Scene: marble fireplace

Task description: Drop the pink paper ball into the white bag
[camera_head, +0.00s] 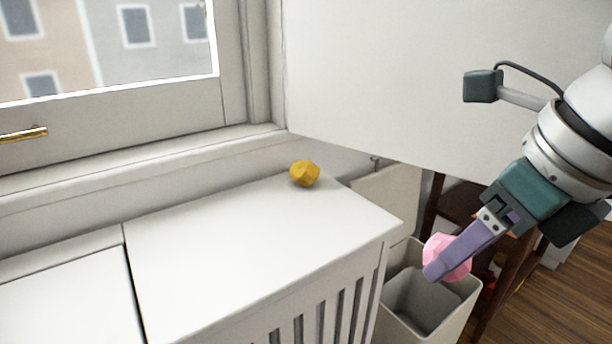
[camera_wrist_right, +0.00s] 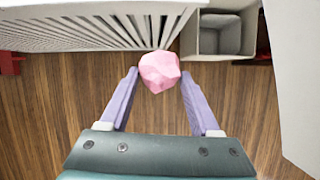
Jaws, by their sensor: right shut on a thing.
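The pink paper ball (camera_head: 455,264) is faceted and held between the lavender fingers of my right gripper (camera_head: 436,270). In the right wrist view the ball (camera_wrist_right: 159,70) sits at the fingertips of the gripper (camera_wrist_right: 160,76), one finger on each side. The white bag (camera_head: 461,319) is an open-topped, square container with a grey inside, standing beside the white cabinet. In the head view the ball overlaps the bag's far right rim. In the right wrist view the bag (camera_wrist_right: 222,56) lies beyond and to the right of the ball. My left gripper is out of view.
A yellow paper ball (camera_head: 304,173) rests on the white slatted cabinet (camera_head: 250,255) below the window. A dark wooden shelf (camera_head: 455,203) stands behind the bag. Wooden floor (camera_head: 560,300) is free at the right. A white panel (camera_head: 390,70) is behind.

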